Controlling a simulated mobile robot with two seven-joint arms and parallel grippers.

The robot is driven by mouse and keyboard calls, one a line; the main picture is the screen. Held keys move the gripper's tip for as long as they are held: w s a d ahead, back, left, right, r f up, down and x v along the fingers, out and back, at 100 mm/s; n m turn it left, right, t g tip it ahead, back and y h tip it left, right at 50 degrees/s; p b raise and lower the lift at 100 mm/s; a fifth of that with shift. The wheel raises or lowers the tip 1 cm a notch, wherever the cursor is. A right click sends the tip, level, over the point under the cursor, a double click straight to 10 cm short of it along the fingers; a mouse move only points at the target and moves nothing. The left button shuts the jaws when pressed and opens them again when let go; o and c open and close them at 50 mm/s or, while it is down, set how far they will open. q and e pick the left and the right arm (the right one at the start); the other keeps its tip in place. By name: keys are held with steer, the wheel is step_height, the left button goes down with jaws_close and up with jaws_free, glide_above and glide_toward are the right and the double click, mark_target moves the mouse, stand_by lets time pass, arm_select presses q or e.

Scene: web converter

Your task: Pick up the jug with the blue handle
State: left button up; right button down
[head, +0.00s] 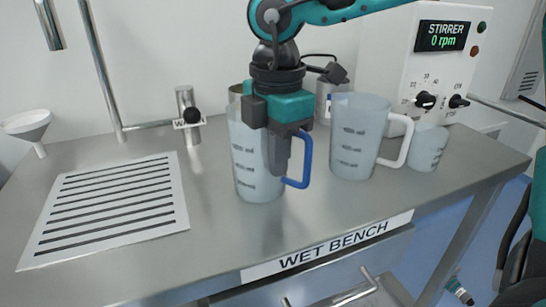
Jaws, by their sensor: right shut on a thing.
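The jug with the blue handle (252,178) is a translucent measuring jug on the wet bench, left of centre, upright. Its blue handle (306,160) points right. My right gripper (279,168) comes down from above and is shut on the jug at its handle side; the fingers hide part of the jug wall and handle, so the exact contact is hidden. The jug's base looks at bench level; I cannot tell whether it is slightly raised. My left gripper is not in view.
A similar jug with a white handle (357,145) stands close on the right, with a small beaker (427,148) beyond it. A metal container (325,98) and a tap (187,112) are behind. A slotted drain plate (115,205) and a funnel (27,124) are left. The front bench is clear.

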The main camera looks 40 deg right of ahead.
arm_select(q)
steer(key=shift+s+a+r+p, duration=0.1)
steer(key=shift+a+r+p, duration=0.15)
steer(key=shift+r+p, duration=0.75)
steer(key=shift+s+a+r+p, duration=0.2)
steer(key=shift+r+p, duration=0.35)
steer(key=shift+p, duration=0.7)
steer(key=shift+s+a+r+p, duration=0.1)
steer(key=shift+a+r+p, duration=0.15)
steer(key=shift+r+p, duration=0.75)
arm_select(e)
step_height(320, 180, up, 28)
steer(key=shift+f, duration=0.2)
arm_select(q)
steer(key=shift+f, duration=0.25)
